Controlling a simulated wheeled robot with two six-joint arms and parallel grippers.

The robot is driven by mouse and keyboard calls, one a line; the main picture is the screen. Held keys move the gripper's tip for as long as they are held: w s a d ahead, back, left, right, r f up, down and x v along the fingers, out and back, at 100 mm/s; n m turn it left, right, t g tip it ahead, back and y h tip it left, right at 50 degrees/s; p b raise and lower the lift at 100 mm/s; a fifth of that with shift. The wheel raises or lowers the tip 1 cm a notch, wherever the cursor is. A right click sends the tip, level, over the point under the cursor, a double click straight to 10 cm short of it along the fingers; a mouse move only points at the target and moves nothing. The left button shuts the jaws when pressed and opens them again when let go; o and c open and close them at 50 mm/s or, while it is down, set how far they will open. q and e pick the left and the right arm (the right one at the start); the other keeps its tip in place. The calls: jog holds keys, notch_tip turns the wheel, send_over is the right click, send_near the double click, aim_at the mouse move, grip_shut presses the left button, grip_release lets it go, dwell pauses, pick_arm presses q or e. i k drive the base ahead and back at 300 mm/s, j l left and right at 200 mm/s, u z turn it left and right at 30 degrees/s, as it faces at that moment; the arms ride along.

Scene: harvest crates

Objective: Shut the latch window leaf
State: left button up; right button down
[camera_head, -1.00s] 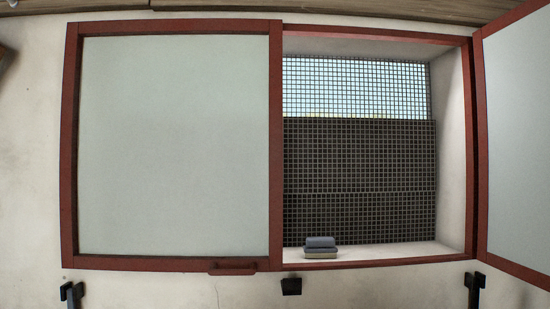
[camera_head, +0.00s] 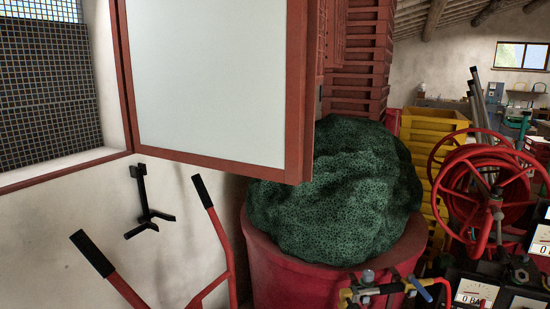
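A window leaf (camera_head: 215,75) with a dark red frame and a pale frosted pane stands swung open, out from the wall. Its hinge side is at the right edge of the window frame (camera_head: 60,172), and its free edge (camera_head: 300,95) points right. A small dark fitting (camera_head: 320,92) shows at the free edge. The window opening (camera_head: 45,90) with its dark grid shows at the far left, uncovered. Neither of my grippers is in view.
A black hook-like bracket (camera_head: 148,212) is on the wall below the window corner. Red handles with black grips (camera_head: 93,253) stand in front. A red tub (camera_head: 300,285) with a green netted heap (camera_head: 345,190) is beyond the leaf. Yellow crates (camera_head: 432,125) and a red hose reel (camera_head: 478,190) stand right.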

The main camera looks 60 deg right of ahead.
aim_at(226, 86)
jog(key=k+z, duration=0.2)
jog(key=z, duration=0.2)
jog(key=k+l+z, duration=0.1)
jog(key=k+z, duration=0.15)
jog(key=z, duration=0.2)
jog(key=i+l+z, duration=0.35)
jog(key=l, duration=0.2)
jog(key=i+l+z, duration=0.4)
jog(key=l, duration=0.15)
